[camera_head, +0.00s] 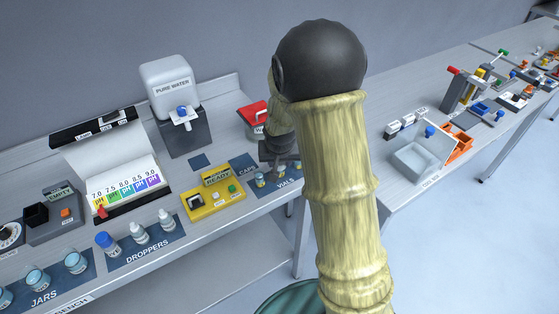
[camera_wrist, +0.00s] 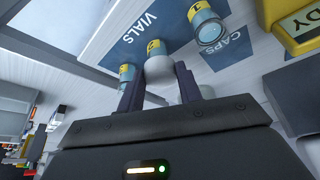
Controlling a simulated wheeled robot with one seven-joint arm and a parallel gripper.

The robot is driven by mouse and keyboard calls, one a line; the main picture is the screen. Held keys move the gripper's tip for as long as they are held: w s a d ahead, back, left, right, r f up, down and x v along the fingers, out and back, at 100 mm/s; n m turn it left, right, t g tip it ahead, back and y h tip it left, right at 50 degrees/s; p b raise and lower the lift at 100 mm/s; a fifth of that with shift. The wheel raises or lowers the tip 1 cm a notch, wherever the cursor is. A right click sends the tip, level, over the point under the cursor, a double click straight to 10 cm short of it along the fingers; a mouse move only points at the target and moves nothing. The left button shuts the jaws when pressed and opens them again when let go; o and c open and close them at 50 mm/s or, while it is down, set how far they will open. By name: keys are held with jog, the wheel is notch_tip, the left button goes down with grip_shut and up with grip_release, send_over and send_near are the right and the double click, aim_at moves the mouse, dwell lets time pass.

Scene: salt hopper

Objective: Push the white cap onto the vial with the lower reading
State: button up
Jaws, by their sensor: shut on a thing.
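The white cap (camera_wrist: 159,68) is between my gripper's fingers (camera_wrist: 158,88) in the wrist view. The gripper is shut on it. The cap lines up with the middle vial (camera_wrist: 155,47) and hides part of it; I cannot tell whether they touch. A second vial (camera_wrist: 207,28) stands to its right and a third vial (camera_wrist: 127,72) to its left, partly behind a finger. In the head view my gripper (camera_head: 281,163) is over the vials mat, beside a vial (camera_head: 260,180). The cap is hidden there.
The blue caps mat (camera_wrist: 228,50) lies right of the vials in the wrist view. A yellow device (camera_head: 213,198) marked READY stands left of the vials in the head view. A red-lidded box (camera_head: 253,118) is behind. Droppers (camera_head: 138,231) and jars (camera_head: 75,262) stand left.

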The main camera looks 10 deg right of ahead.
jog(key=shift+f, duration=0.15)
jog(key=o, duration=1)
jog(key=v, duration=1.7)
jog(key=shift+r, duration=0.3)
jog(key=shift+s+f, duration=0.1)
jog(key=s+f, duration=0.2)
jog(key=s, duration=0.2)
jog(key=s+d+f+n+g+p, duration=0.1)
jog(key=s+f, duration=0.2)
jog(key=s, duration=0.1)
jog(key=s+f+n+y+p, duration=0.1)
jog(key=s+f, duration=0.1)
jog(key=s, duration=0.3)
jog(key=shift+d+f+g, duration=0.25)
jog(key=shift+d+g, duration=0.1)
jog(key=shift+g, duration=0.05)
